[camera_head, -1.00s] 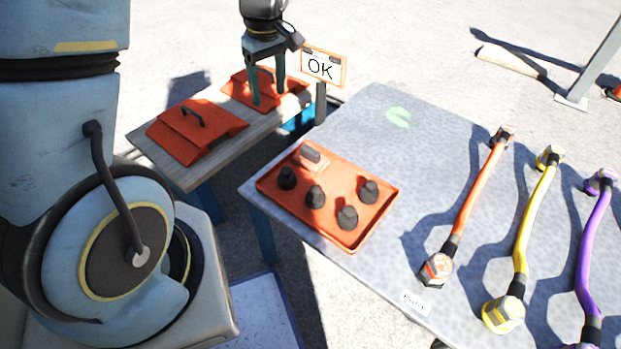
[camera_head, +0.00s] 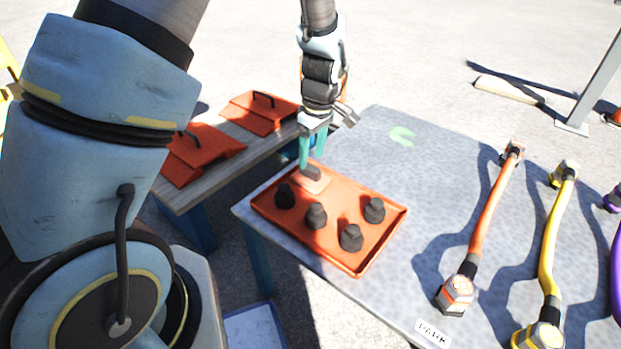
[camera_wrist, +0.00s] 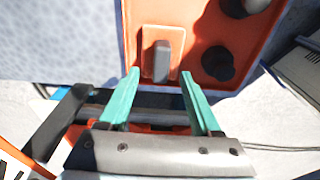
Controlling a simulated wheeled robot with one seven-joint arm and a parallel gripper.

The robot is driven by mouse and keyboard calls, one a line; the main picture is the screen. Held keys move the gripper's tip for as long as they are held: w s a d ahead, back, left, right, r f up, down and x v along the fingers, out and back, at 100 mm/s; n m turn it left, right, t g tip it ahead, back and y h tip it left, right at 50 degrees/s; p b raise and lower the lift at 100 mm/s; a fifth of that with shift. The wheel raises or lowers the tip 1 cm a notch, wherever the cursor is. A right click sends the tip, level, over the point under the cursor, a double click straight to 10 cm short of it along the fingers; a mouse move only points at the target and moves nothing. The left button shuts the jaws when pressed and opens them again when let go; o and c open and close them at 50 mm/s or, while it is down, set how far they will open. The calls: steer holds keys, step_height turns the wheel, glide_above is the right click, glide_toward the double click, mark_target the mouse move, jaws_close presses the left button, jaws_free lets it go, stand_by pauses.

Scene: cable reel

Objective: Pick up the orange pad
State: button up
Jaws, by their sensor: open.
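The orange pad (camera_head: 317,186) is a pale orange square plate with an upright dark grey grip block (camera_head: 311,174). It lies at the back left corner of the orange tray (camera_head: 357,262). In the wrist view the pad (camera_wrist: 150,36) and its grip block (camera_wrist: 161,62) are near the top centre. My gripper (camera_head: 312,164) points down at the pad with its green fingers open. In the wrist view the fingertips (camera_wrist: 160,74) lie to either side of the grip block, with gaps. I cannot tell whether they reach its height.
Several black knobs (camera_head: 316,216) stand in the tray close to the pad. Orange (camera_head: 485,215) and yellow (camera_head: 553,235) cables lie to the right on the grey table (camera_head: 440,160).

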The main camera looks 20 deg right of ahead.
mark_target(311, 166)
step_height(311, 166, down, 5)
steer(key=shift+w+a+r+b, duration=0.1)
steer(key=shift+r+b, duration=0.1)
steer(key=shift+b, duration=0.3)
steer(key=shift+c, duration=0.4)
jaws_close()
